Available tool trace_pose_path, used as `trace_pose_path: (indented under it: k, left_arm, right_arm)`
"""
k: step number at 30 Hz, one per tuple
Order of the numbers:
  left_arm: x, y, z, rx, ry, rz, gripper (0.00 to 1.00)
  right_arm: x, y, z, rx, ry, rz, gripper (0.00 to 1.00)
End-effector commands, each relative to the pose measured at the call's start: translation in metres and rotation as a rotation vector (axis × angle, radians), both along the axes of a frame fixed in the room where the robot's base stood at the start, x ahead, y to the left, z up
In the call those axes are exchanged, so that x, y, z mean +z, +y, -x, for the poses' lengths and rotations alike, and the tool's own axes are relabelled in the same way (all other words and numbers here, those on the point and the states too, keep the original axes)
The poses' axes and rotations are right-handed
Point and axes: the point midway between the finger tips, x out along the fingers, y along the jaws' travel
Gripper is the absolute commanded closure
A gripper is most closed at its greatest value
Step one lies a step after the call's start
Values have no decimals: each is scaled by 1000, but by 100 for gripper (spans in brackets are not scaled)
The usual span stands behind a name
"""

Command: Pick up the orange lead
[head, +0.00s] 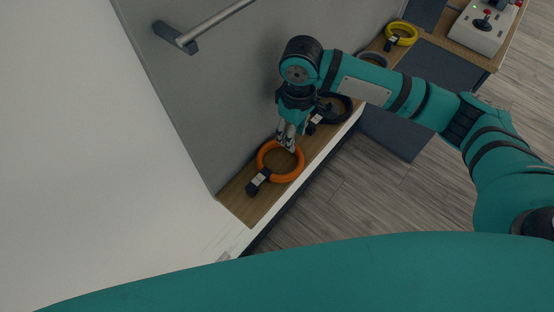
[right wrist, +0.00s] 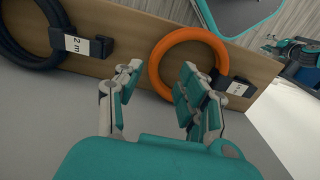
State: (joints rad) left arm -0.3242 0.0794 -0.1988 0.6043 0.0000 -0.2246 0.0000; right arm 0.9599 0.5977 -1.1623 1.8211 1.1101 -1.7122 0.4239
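The orange lead (head: 298,173) is a coiled ring lying on a narrow wooden shelf (head: 236,200), with a black labelled tag (head: 258,181) on its near side. In the right wrist view the orange lead (right wrist: 187,33) lies just beyond the fingertips, its tag (right wrist: 236,87) to the right. My right gripper (head: 287,146) points down over the ring's far side. In the right wrist view my right gripper (right wrist: 160,88) has its fingers apart, with nothing held between them. I cannot tell whether a finger touches the ring. My left gripper is not in view.
A dark ring lead (head: 348,110) lies farther along the shelf; its tag (right wrist: 85,46) reads 2 m. Beyond are a grey ring (head: 373,57), a yellow ring (head: 403,32) and a joystick box (head: 484,27). A grey wall (head: 215,110) with a rail (head: 205,27) backs the shelf.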

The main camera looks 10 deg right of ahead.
Motion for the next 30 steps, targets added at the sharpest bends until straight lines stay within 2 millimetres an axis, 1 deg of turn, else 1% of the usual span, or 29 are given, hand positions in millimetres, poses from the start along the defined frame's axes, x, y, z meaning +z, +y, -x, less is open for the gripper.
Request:
trace_pose_path:
  k: [2, 4, 9, 11, 15, 21, 23, 30]
  left_arm:
    - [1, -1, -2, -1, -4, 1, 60]
    - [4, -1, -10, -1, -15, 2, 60]
    - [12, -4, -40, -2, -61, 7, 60]
    - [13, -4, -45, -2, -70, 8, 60]
    - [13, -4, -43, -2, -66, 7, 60]
    - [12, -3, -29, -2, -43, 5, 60]
    - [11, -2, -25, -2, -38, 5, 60]
    - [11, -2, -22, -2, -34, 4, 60]
  right_arm:
    - [-4, 0, 0, -1, -1, 1, 61]
    - [-10, -1, -1, -1, 0, 1, 61]
    - [-37, -2, -3, 0, 2, 3, 61]
    - [-45, -2, -3, 0, 1, 1, 61]
    - [-54, -1, -3, 1, -3, 0, 61]
    - [-55, -1, -3, 1, -3, 0, 61]
    - [-55, -1, -3, 1, -3, 0, 67]
    - [-54, -1, -3, 1, -3, 0, 98]
